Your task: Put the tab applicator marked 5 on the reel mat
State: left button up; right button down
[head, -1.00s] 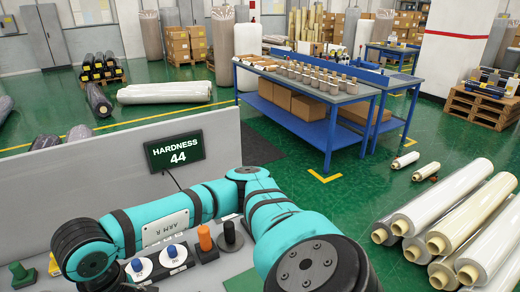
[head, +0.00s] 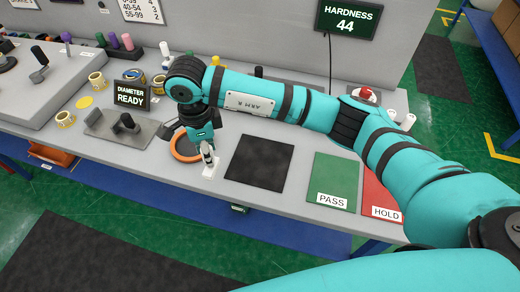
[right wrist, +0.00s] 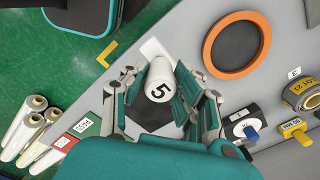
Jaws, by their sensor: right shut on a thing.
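The tab applicator marked 5 (right wrist: 159,84) is a white cylinder with a black 5 on its end. My right gripper (right wrist: 155,95) is shut around it in the right wrist view. In the head view this gripper (head: 206,150) is low over the bench's front edge, and its fingers partly hide the applicator. A small white patch (right wrist: 153,48) shows beside the applicator; I cannot tell whether they touch. An orange ring with a dark centre (head: 186,146) lies just left of the gripper, and a plain black square mat (head: 260,162) lies to its right. No label shows which is the reel mat. My left gripper is out of view.
A green PASS pad (head: 333,178) and a red HOLD pad (head: 380,196) lie farther right. A DIAMETER READY display (head: 132,96) and a grey fixture (head: 118,130) stand to the left, near tape rolls. The black square is bare.

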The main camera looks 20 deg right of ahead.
jog(key=d+f+p, duration=0.1)
jog(key=d+p, duration=0.1)
jog(key=d, duration=0.2)
jog(key=w+d+f+p, duration=0.1)
jog(key=d+f+p, duration=0.1)
jog(key=d, duration=0.3)
jog(key=w+d+f+p, duration=0.1)
jog(key=d+p, duration=0.2)
jog(key=d, duration=0.2)
jog(key=shift+w+d+f, duration=0.15)
jog(key=shift+f, duration=0.15)
jog(key=shift+f, duration=0.2)
jog(key=c, duration=1)
grip_release()
jog(key=shift+r, duration=0.1)
